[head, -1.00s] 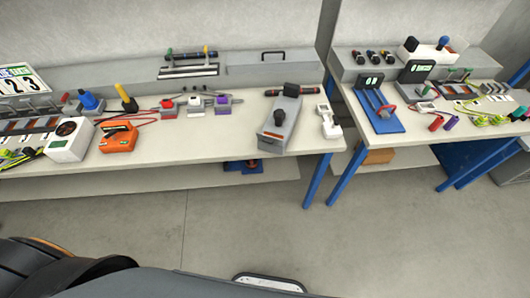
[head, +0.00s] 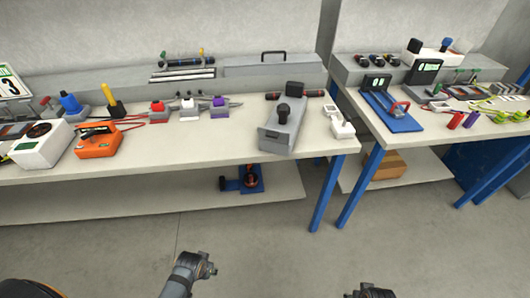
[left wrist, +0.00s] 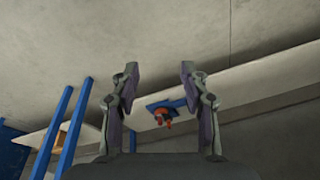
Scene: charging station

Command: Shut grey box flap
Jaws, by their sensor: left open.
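A grey box (head: 281,130) with a black knob on top sits near the front edge of the left workbench. A long grey housing (head: 270,69) with a black handle (head: 273,56) lies along the back of the same bench. Its top panel looks closed, though I cannot tell which part is the flap. My left gripper (head: 208,266) is low in front of the bench, well apart from both. In the left wrist view it is open and empty (left wrist: 160,70). My right gripper (head: 371,290) is at the bottom edge, too small and cut off to judge.
An orange device (head: 97,141), a white device (head: 41,145) and a small white item (head: 342,122) stand on the bench. A lower shelf (head: 150,197) holds a blue item (head: 250,178). The second bench (head: 400,139) stands at right. The floor in front is clear.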

